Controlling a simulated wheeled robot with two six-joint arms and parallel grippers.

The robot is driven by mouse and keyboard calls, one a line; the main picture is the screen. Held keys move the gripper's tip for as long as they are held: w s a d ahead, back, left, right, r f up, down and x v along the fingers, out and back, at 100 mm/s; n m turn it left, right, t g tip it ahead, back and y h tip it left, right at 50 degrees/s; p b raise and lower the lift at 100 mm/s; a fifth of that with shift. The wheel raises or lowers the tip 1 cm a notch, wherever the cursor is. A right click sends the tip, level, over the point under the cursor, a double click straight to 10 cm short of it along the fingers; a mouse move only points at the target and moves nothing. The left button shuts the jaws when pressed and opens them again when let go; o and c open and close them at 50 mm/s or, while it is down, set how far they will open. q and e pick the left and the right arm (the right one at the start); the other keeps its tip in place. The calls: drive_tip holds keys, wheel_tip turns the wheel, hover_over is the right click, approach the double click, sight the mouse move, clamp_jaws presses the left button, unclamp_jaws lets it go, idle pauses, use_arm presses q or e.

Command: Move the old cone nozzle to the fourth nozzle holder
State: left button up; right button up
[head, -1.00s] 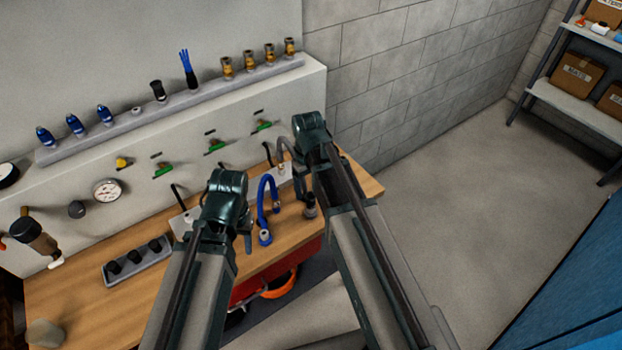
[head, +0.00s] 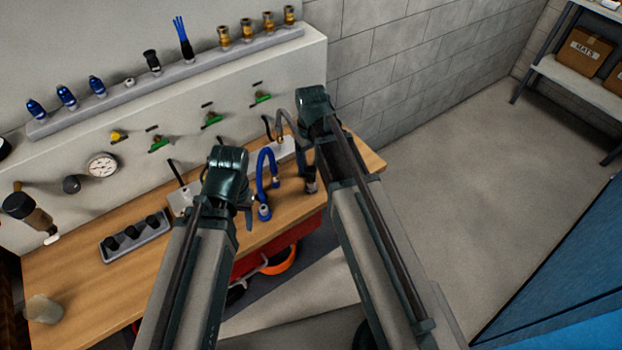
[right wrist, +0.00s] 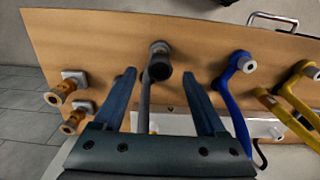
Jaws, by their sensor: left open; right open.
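A dark cone-like nozzle, apparently the old one, is on the end of a grey hose. It shows under my right arm in the head view (head: 310,184) and in the right wrist view (right wrist: 158,66). My right gripper (right wrist: 159,77) is open, with a finger on each side of the nozzle and hose, apart from them. The nozzle rail (head: 168,79) runs along the ledge. Its fourth place from the left (head: 130,82) holds only a small grey stub, between blue nozzles (head: 97,86) and a black piece (head: 152,61). My left gripper (head: 245,203) is open and empty above the bench.
A blue hose (head: 262,170) stands beside the grey one. Brass nozzles (right wrist: 64,92) and a yellow hose (right wrist: 275,104) show in the right wrist view. A grey tray (head: 135,240) with black pieces and a cup (head: 43,308) stand on the wooden bench (head: 90,285).

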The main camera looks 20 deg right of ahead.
use_arm(q)
drive_tip(key=b, duration=0.5)
hover_over(248, 246)
wheel_tip(248, 246, down, 6)
use_arm(e)
wheel_tip(248, 246, down, 6)
use_arm(q)
drive_tip(key=shift+r, duration=0.1)
use_arm(e)
drive_tip(key=shift+c, duration=0.3)
clamp_jaws()
drive_tip(key=shift+r, duration=0.15)
idle(0.3)
use_arm(q)
wheel_tip(248, 246, up, 6)
drive_tip(key=p, duration=0.6)
use_arm(e)
drive_tip(key=shift+r, duration=2.95)
